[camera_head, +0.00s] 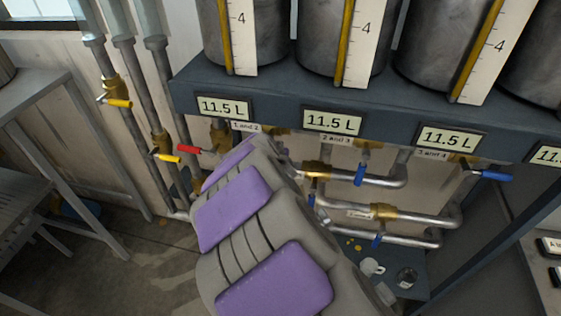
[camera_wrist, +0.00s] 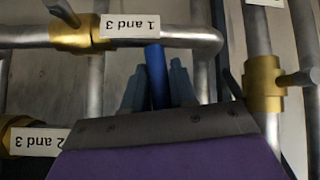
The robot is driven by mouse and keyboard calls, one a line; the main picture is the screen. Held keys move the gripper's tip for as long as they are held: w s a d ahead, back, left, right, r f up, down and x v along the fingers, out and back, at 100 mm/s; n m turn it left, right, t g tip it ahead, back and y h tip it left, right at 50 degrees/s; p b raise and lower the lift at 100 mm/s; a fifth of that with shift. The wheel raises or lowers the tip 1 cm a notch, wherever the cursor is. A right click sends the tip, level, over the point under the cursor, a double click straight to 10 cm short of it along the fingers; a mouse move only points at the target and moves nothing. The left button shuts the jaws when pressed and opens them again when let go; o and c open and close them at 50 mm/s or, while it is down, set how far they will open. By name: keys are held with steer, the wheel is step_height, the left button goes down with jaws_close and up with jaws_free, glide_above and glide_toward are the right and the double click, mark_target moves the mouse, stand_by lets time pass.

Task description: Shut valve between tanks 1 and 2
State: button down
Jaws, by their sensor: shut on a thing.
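In the head view, a small label "1 and 2" (camera_head: 246,127) is on the tank stand's lower edge, under the left 11.5 L display. My arm covers the space just below it, so the valve there is mostly hidden. My gripper is hidden behind my arm in that view. In the wrist view, my gripper (camera_wrist: 158,78) is shut on a blue handle (camera_wrist: 156,72), with a finger on each side of it. I cannot tell which valve this handle belongs to. An upside-down label "1 and 3" (camera_wrist: 130,26) is just above it, beside a brass valve (camera_wrist: 76,33).
Another brass valve (camera_wrist: 264,83) is at the right of the wrist view. An upside-down "2 and 3" label (camera_wrist: 35,142) is at lower left. The head view shows blue-handled pipes (camera_head: 385,178) right of my arm, a red handle (camera_head: 188,149) left, and a grey table (camera_head: 40,90) far left.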

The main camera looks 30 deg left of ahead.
steer(key=shift+s+a+f+m+y, duration=0.2)
steer(key=shift+a+m+y, duration=0.1)
steer(key=shift+a+y, duration=0.15)
stand_by(0.4)
steer(key=c, duration=1.3)
jaws_free()
steer(key=shift+a, duration=0.1)
steer(key=shift+o, duration=1.4)
steer(key=shift+w+a, duration=0.1)
steer(key=shift+a, duration=0.1)
steer(key=shift+y, duration=0.25)
steer(key=shift+d+r, duration=0.1)
steer(key=shift+r, duration=0.05)
